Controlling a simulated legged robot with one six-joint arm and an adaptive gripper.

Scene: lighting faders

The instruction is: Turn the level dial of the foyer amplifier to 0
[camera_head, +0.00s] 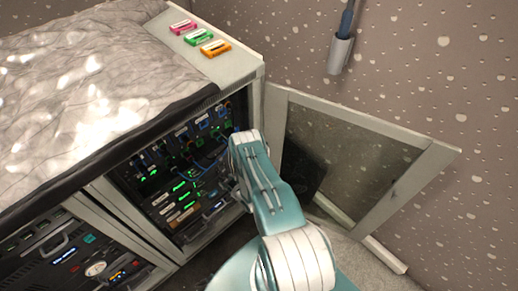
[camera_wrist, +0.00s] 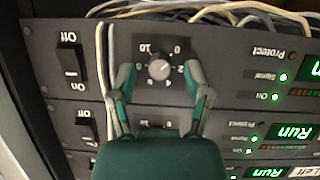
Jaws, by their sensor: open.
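A grey round level dial (camera_wrist: 159,67) sits on a dark amplifier front panel (camera_wrist: 222,62), among upside-down numbers. The 0 is at its upper right and the 10 at its upper left. The pointer direction is too small to tell. My gripper (camera_wrist: 161,72) is open, with one green finger on each side of the dial and a visible gap to the knob. In the head view my arm reaches into the open rack (camera_head: 170,160), and the fingers and dial are hidden there. No foyer label is readable.
A rocker switch (camera_wrist: 72,62) is left of the dial, with green lights and Run displays to the right. Cables (camera_wrist: 200,12) run above the panel. More amplifiers are stacked below. The glass cabinet door (camera_head: 350,160) stands open at the right of my arm.

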